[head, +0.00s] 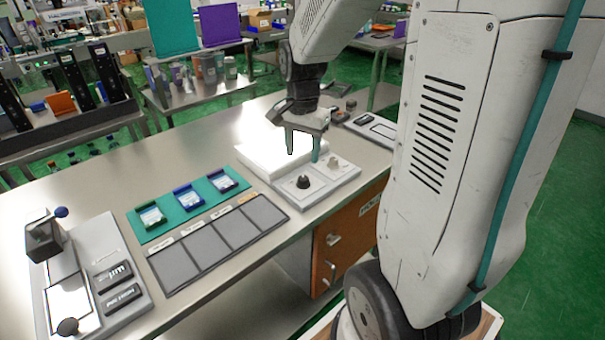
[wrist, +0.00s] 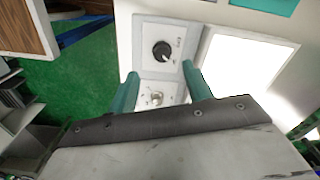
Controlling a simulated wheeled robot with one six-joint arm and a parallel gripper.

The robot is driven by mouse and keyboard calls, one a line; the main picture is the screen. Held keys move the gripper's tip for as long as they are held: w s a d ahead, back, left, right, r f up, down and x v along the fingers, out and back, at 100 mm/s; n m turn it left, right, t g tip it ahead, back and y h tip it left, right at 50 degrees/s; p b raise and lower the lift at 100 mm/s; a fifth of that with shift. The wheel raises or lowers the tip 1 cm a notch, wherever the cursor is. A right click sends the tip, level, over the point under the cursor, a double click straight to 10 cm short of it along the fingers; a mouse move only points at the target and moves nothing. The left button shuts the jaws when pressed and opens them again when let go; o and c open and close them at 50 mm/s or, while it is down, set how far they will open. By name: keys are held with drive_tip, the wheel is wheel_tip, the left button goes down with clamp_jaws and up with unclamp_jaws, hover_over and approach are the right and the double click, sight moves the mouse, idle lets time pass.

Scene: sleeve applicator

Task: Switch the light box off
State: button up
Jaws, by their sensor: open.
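The light box (head: 268,152) is lit, its top glowing bright white; its lit panel also shows in the wrist view (wrist: 250,68). Its pale control plate (head: 318,186) carries a black knob (head: 303,182) and a smaller pale metallic control (head: 333,162). In the wrist view the black knob (wrist: 162,51) has a white pointer mark and lies just beyond the fingertips. My gripper (head: 303,152) is open and empty above the plate. I cannot tell its exact height.
A green strip (head: 185,207) with several small cases and a row of grey pads (head: 222,247) lie left of the light box. A grey device (head: 90,275) stands at the table's near left. An orange-brown cabinet (head: 345,240) is below.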

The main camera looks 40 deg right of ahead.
sight(304, 178)
drive_tip(key=shift+w+d+f+m, duration=0.2)
drive_tip(key=shift+d+f, duration=0.1)
drive_tip(key=shift+f, duration=0.1)
drive_tip(key=shift+w+d+f+m, duration=0.15)
drive_tip(key=shift+d+f+m, duration=0.1)
drive_tip(key=shift+f, duration=0.15)
wheel_tip(304, 178, down, 7)
drive_tip(key=shift+f, duration=0.1)
drive_tip(key=c, duration=1)
